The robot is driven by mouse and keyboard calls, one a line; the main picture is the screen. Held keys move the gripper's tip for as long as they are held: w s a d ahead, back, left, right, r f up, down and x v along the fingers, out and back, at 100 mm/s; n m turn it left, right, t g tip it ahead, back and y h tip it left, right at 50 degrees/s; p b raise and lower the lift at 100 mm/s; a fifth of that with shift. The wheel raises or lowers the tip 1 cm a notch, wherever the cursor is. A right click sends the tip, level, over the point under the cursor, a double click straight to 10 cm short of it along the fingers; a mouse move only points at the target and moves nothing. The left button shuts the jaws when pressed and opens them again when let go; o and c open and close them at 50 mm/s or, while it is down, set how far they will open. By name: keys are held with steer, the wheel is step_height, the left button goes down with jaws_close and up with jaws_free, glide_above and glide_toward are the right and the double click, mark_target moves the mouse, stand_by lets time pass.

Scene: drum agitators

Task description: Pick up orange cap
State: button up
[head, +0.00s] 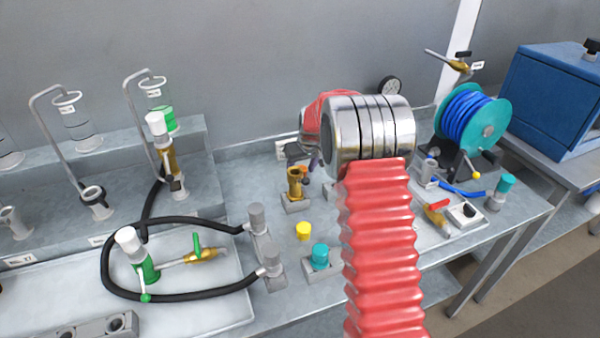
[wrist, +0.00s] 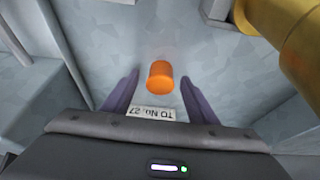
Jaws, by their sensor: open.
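The orange cap (wrist: 160,77) shows in the wrist view as a short orange cylinder on the grey metal surface. My gripper (wrist: 159,83) is open, with one dark purple finger on each side of the cap in the picture and a visible gap on both sides. I cannot tell how far the fingertips are above the cap. In the head view the cap (head: 305,171) is a small orange patch, partly hidden behind a brass fitting. My gripper (head: 315,163) is mostly hidden behind my arm there, with only a bit of purple finger showing.
The brass fitting (head: 295,183) stands close beside the cap and fills the upper right of the wrist view (wrist: 295,40). A label (wrist: 152,113) lies near the cap. A yellow cap (head: 303,231) and a teal cap (head: 320,256) are nearer the bench front.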

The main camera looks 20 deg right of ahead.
steer(key=shift+c, duration=0.4)
steer(key=c, duration=1)
steer(key=shift+c, duration=0.2)
step_height(320, 180, up, 10)
stand_by(0.5)
